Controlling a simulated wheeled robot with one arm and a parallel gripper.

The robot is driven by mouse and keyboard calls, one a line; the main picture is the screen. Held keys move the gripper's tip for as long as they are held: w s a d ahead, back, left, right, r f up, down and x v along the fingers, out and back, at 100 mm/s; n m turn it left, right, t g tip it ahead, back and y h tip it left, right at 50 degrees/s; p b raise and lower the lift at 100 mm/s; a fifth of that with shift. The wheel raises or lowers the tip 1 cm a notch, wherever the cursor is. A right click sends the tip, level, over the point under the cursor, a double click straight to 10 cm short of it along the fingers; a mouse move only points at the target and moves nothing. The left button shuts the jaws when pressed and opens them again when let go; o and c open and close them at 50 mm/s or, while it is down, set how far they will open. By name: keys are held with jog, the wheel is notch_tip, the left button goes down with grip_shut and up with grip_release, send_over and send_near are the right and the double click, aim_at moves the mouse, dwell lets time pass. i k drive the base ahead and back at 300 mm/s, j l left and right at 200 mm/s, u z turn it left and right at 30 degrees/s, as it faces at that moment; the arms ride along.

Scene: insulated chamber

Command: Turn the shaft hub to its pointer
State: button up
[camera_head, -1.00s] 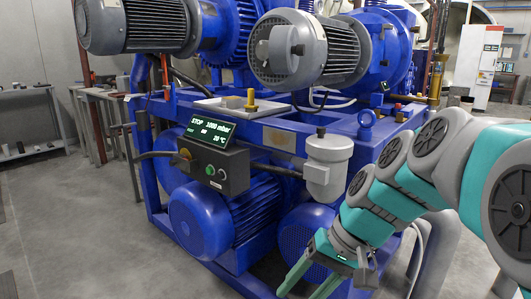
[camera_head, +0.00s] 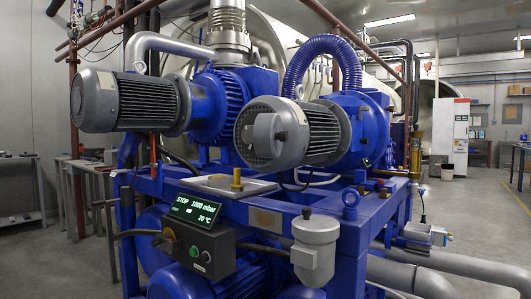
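A grey motor (camera_head: 315,133) with a finned body is mounted on the blue pump at the middle. I cannot make out a pointer mark. This hub may be the shaft hub, but I cannot tell for sure. My gripper is not in view.
A second grey motor (camera_head: 115,102) stands at the left. A control box (camera_head: 200,250) with a lit display (camera_head: 195,210) reading STOP, 1000 mbar and 20 °C hangs in front. A grey filter pot (camera_head: 315,250) is beside it. Grey pipes (camera_head: 440,270) run at lower right.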

aim_at(247, 133)
jog(key=i+j+z, duration=0.35)
jog(key=j, duration=0.25)
jog(key=i+j+z, duration=0.35)
jog(key=j, duration=0.4)
jog(key=i+j+z, duration=0.15)
jog(key=j, duration=0.2)
